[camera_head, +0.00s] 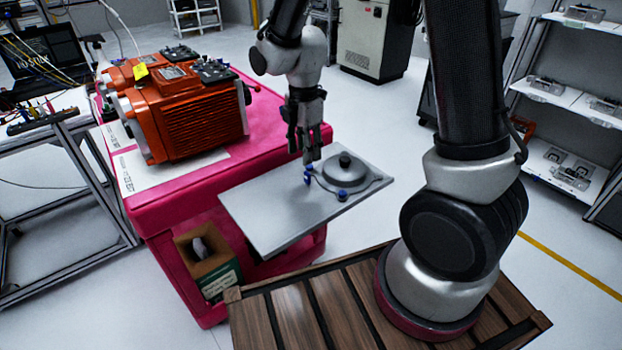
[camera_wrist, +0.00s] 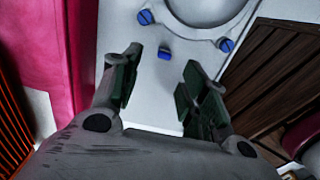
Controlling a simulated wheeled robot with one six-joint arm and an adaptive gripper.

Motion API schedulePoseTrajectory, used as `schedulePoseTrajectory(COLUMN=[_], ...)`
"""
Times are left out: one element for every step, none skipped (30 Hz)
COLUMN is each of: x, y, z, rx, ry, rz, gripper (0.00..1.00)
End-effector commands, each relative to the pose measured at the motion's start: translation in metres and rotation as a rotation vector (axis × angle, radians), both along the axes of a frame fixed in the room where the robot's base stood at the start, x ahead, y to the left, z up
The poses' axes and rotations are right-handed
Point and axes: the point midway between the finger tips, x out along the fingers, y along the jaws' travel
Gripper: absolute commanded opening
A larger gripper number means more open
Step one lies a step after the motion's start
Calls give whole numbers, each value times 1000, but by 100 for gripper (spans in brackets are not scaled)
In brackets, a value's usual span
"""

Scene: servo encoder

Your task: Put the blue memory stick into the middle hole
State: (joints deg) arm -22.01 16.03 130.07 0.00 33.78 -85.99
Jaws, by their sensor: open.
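My gripper (camera_head: 307,158) is over the grey plate (camera_head: 262,215), pointing down. In the wrist view its two green-padded fingers (camera_wrist: 162,68) are apart, with nothing clamped between them. A small blue block, seemingly the memory stick (camera_wrist: 164,54), shows just beyond the gap between the fingertips, apart from both. It lies between two round slotted blue pieces, one at left (camera_wrist: 145,17) and one at right (camera_wrist: 226,45). In the head view, blue (camera_head: 308,174) shows just below the fingers. I cannot make out the middle hole or whether the stick sits in it.
A round grey flange with a black knob (camera_head: 345,159) stands on the plate beside my gripper. An orange motor (camera_head: 180,105) sits on the pink cart (camera_head: 205,188) at left. A box (camera_head: 207,262) is on its lower shelf. The plate's left part is clear.

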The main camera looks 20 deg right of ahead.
Motion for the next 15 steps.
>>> schedulePoseTrajectory(x=[-1,-1,-2,-2,-2,-2,-3,-4,-5,-5,-6,-5,-5,-5,-5], y=[-1,-1,-1,-1,-2,-2,-3,-4,-5,-6,-7,-6,-6,-6,-6], z=[-7,-10,-15,-19,-23,-28,-32,-37,-44,-49,-54,-59,-63,-66,-68], rx=[-2,-2,-2,-2,-2,-2,-2,-2,-2,-2,-2,-2,-2,-2,-1], ry=[5,5,5,6,6,5,6,6,7,7,7,6,6,5,3], rz=[1,1,0,0,0,-1,-1,-2,-2,-2,-2,-2,-2,-2,-2], gripper=[44,44,44,44,44,44,44,44,44,44,44,44,44,44,44])
